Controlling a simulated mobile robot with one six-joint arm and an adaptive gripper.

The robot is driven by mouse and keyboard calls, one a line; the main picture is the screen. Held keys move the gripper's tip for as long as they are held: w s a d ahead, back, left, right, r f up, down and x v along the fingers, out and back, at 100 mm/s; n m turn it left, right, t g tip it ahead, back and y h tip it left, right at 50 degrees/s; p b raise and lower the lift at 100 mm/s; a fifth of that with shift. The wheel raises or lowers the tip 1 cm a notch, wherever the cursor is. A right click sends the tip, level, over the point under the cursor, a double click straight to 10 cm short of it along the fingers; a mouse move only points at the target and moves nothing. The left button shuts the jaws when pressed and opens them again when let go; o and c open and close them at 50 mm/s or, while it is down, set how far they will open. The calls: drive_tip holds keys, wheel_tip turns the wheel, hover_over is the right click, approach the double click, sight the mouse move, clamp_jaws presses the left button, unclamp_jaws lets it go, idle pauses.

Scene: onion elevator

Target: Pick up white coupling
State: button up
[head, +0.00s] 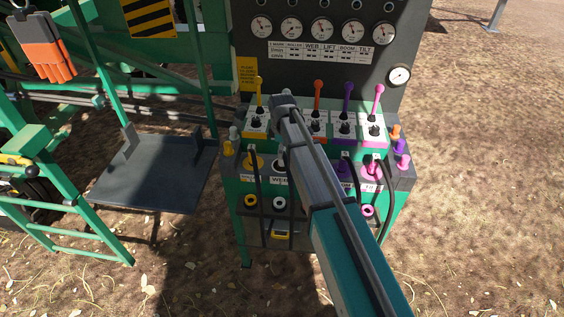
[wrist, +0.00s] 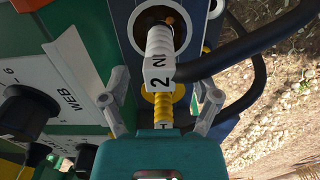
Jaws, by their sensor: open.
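The white coupling (wrist: 159,42) is in the upper middle of the wrist view. It is ribbed, carries a "2 IN" label and sits at a round port, with a black hose beside it. My gripper (wrist: 163,96) is open, with one finger on each side of the line of couplings. A yellow ribbed coupling (wrist: 165,108) shows between the fingers, below the white one in the picture. I cannot tell whether a finger touches anything. In the head view my arm hides most of the white coupling's area and the gripper cannot be made out.
The control stand has coloured levers, including a pink lever (head: 377,98) and a yellow lever (head: 259,92), with gauges (head: 321,29) behind. Black hoses hang down its front. In the wrist view a black knob (wrist: 28,108) stands left of the fingers. Open ground lies to the right.

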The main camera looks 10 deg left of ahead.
drive_tip(key=shift+f+b, duration=1.3)
drive_tip(key=shift+f, duration=0.3)
clamp_jaws()
